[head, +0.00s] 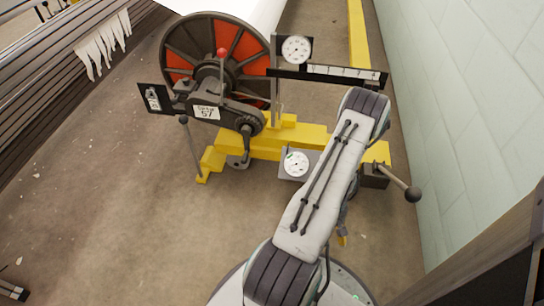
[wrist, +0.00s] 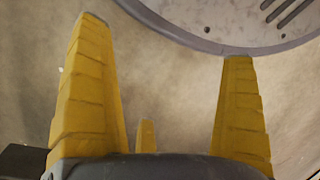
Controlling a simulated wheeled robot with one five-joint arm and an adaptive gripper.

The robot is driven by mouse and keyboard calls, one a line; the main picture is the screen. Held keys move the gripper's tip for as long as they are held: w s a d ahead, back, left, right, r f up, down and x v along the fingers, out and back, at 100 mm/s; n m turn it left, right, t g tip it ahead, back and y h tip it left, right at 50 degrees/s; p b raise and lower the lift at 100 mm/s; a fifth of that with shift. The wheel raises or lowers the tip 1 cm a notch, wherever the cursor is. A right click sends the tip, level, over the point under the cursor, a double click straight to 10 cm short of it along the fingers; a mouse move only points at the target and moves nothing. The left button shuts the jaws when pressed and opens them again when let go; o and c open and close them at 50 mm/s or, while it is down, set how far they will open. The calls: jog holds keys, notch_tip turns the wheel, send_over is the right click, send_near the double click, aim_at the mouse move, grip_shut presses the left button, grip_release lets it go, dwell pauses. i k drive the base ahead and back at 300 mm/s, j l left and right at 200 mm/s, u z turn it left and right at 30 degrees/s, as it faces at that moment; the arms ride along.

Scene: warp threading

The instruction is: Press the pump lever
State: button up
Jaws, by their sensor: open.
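Another lever with a dark knob (head: 185,120) stands at the left, and a red-knobbed lever (head: 222,53) rises by the reel.
The yellow frame (head: 262,148) carries a large black and orange reel (head: 188,48) and two dials, upper (head: 296,49) and lower (head: 296,163). A pale block wall (head: 465,110) runs close on the right. A dark panel (head: 490,275) fills the lower right corner.

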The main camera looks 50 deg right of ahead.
aim_at(413, 195)
jog(key=k+l+u, duration=0.1)
jog(key=l+u, duration=0.3)
jog(key=k+l+u, duration=0.15)
jog(key=u, duration=0.2)
jog(key=k+l+u, duration=0.15)
jog(key=u, duration=0.25)
jog(key=k+l+u, duration=0.15)
jog(key=u, duration=0.25)
jog(key=k, duration=0.05)
